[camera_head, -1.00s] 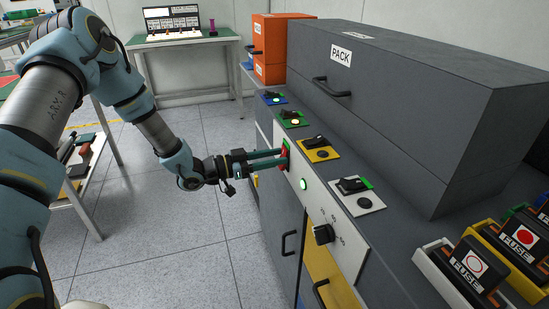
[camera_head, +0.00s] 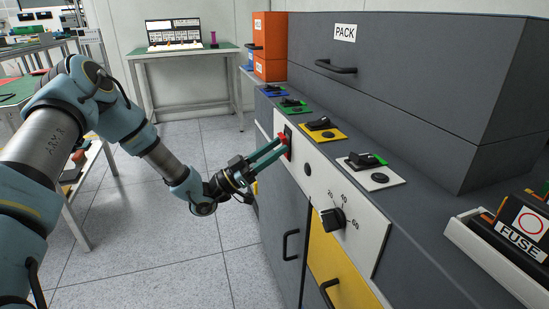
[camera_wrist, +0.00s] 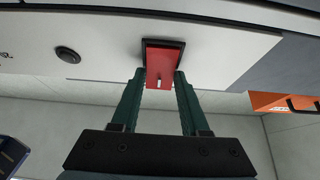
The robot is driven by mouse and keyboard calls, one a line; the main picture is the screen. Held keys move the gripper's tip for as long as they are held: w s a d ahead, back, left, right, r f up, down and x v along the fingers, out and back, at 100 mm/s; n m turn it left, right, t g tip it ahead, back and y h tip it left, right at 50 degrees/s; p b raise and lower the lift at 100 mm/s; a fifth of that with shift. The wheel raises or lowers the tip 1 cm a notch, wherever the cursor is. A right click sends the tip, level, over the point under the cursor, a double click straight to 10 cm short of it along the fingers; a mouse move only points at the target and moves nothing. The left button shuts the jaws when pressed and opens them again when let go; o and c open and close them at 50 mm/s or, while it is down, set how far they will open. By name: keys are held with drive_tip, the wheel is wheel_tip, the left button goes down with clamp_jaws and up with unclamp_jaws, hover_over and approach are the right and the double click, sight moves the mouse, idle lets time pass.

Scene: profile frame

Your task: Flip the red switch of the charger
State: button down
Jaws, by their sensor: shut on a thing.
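The charger's red switch (camera_head: 284,138) sits in a black frame on the white front panel (camera_head: 318,187). In the wrist view the red switch (camera_wrist: 164,62) sticks out of its black frame and has a small white mark. My gripper (camera_head: 281,146) is at the switch with its green fingers sloping up toward it. In the wrist view my gripper (camera_wrist: 160,84) has one finger on each side of the switch, shut on it. The round lamp (camera_head: 308,169) beside the switch is dark. The fingers partly hide the switch in the head view.
A black dial (camera_head: 332,219) is on the same panel. Several black-handled switch plates line the cabinet top, including a yellow one (camera_head: 322,132). The grey PACK box (camera_head: 410,75) stands behind them. A fuse holder (camera_head: 510,240) is at right. Floor left of the cabinet is clear.

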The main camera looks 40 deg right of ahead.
idle(0.3)
drive_tip(key=shift+c, duration=2)
unclamp_jaws()
drive_tip(key=b+v, duration=0.1)
drive_tip(key=v, duration=1)
drive_tip(key=shift+d, duration=0.15)
